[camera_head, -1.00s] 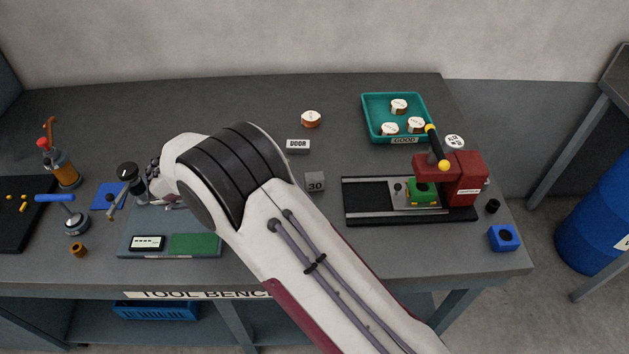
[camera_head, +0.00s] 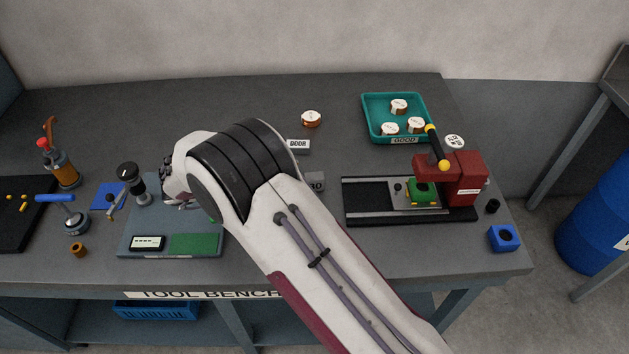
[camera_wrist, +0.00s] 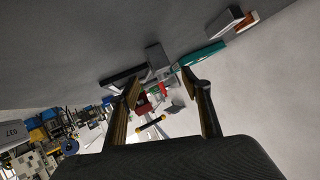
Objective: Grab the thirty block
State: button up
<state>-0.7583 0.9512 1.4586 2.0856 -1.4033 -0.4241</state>
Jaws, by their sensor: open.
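The thirty block (camera_head: 317,181) is a small grey cube on the bench, right of my arm in the head view. My arm covers its left part, so only part of the number shows. A grey block (camera_wrist: 157,57) beyond my fingertips in the wrist view looks like the same cube, but its number is not readable there. My gripper (camera_wrist: 160,83) is open, its two fingers apart with nothing held between them. In the head view my gripper is mostly hidden behind my wrist, at the left, well apart from the block.
A labelled block (camera_head: 299,144) and a copper coil (camera_head: 311,118) stand behind the cube. A red press on a black base (camera_head: 357,217) is to its right. A teal tray (camera_head: 366,118) holds coils. A microscope (camera_head: 130,178) stands close left of my wrist.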

aim_at(311, 178)
jog(key=shift+x, duration=2.55)
grip_shut()
